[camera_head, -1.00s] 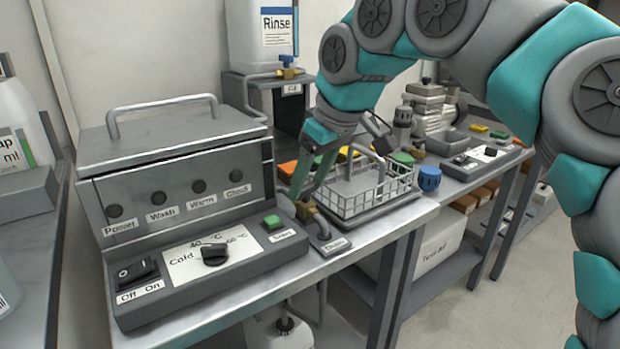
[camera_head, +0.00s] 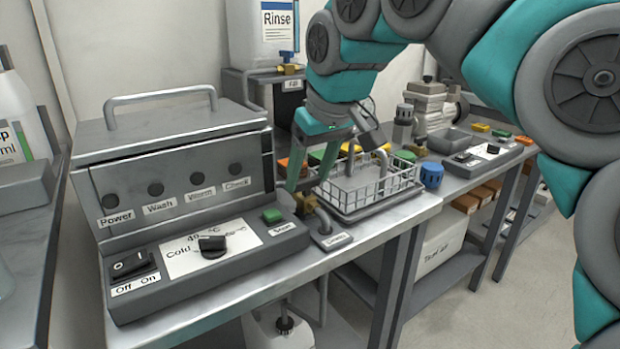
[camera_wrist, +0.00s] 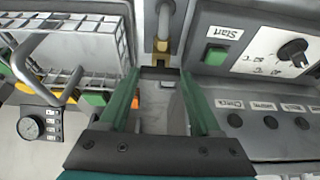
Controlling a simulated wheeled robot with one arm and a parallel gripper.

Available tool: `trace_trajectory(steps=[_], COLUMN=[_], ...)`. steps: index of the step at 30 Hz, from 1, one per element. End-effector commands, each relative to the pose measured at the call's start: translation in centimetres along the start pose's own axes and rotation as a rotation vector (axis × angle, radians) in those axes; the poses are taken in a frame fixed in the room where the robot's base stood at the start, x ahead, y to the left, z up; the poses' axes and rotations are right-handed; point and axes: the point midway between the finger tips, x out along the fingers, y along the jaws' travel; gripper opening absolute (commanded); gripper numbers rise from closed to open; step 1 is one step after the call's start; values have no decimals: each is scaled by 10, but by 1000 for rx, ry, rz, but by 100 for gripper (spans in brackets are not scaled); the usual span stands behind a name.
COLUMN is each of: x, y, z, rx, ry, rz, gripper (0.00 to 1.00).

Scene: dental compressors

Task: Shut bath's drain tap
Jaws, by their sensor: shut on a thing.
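The bath (camera_head: 180,180) is a grey box with a lid, a row of indicator lamps and a sloped control panel. Its drain tap (camera_head: 309,204) is a small brass valve at the right end, beside a bent grey pipe and a drain label (camera_head: 334,241). In the wrist view the brass tap body (camera_wrist: 161,58) lies just beyond my fingertips. My gripper (camera_head: 305,186) reaches down from above and is shut on the tap's handle, its green fingers standing apart on either side. In the wrist view my gripper (camera_wrist: 161,80) partly hides the handle, so its exact angle is unclear.
A wire basket (camera_head: 365,190) stands close to the right of the tap. The green start button (camera_head: 272,215) and the temperature knob (camera_head: 212,246) are on the bath's panel. A rinse container (camera_head: 272,35) with a blue-handled fill tap (camera_head: 288,62) stands behind.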

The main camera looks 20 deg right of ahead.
Motion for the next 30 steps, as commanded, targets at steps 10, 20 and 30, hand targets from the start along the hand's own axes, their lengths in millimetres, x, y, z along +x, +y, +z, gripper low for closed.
trace_trajectory(steps=[10, 20, 30], x=[0, 0, -10], y=[0, 0, 0], z=[0, 0, -2], rx=[14, 13, 13], ry=[0, 0, 4], rz=[5, 4, 5], gripper=[66, 95, 95])
